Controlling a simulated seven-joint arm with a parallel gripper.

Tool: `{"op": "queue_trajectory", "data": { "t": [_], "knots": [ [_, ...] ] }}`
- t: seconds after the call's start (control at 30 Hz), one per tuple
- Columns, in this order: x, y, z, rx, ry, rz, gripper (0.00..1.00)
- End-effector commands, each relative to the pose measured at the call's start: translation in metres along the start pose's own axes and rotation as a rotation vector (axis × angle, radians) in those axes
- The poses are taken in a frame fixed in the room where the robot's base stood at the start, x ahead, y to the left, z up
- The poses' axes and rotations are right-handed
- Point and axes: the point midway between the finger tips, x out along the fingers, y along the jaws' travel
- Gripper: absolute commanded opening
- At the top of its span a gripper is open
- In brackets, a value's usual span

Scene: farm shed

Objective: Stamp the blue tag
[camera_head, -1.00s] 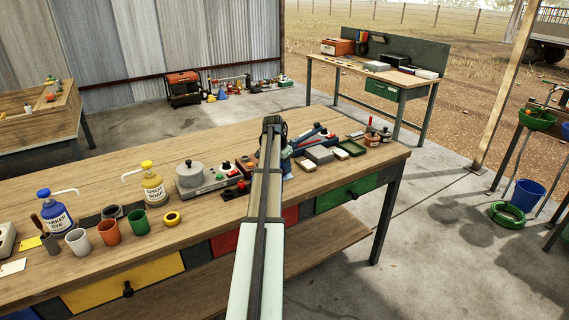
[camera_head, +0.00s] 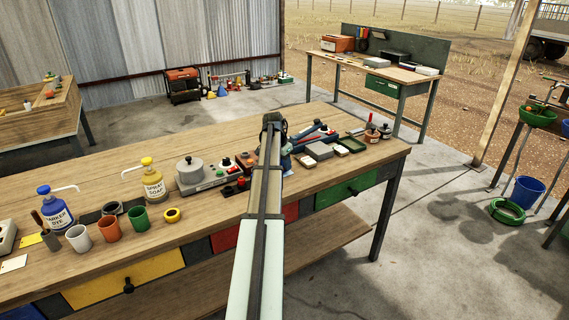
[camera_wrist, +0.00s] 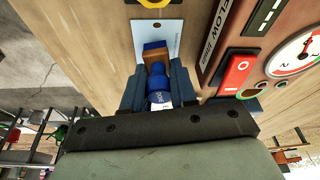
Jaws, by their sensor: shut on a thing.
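My gripper (camera_wrist: 158,88) is shut on a stamp with a blue handle (camera_wrist: 157,80) and a brown and blue block at its far end. In the wrist view the stamp's block lies over the lower part of a pale blue tag (camera_wrist: 172,36), which has a metal-ringed hole at its top. Whether the block touches the tag is hidden.
Right of the tag in the wrist view are a box marked FLOW (camera_wrist: 213,42), a red switch (camera_wrist: 235,72) and a round gauge (camera_wrist: 300,55). On the bench (camera_head: 150,240) in the head view, small stamps (camera_head: 372,136), a green-rimmed tray (camera_head: 350,144), bottles (camera_head: 154,185) and cups (camera_head: 109,229) stand around.

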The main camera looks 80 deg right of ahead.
Motion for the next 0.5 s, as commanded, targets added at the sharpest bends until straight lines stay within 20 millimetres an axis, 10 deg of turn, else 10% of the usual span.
{"op": "queue_trajectory", "data": {
  "t": [0.5],
  "knots": [
    [0.0049, 0.0, 0.0014, 0.0, 0.0, 0.0, 0.07]
  ]
}}
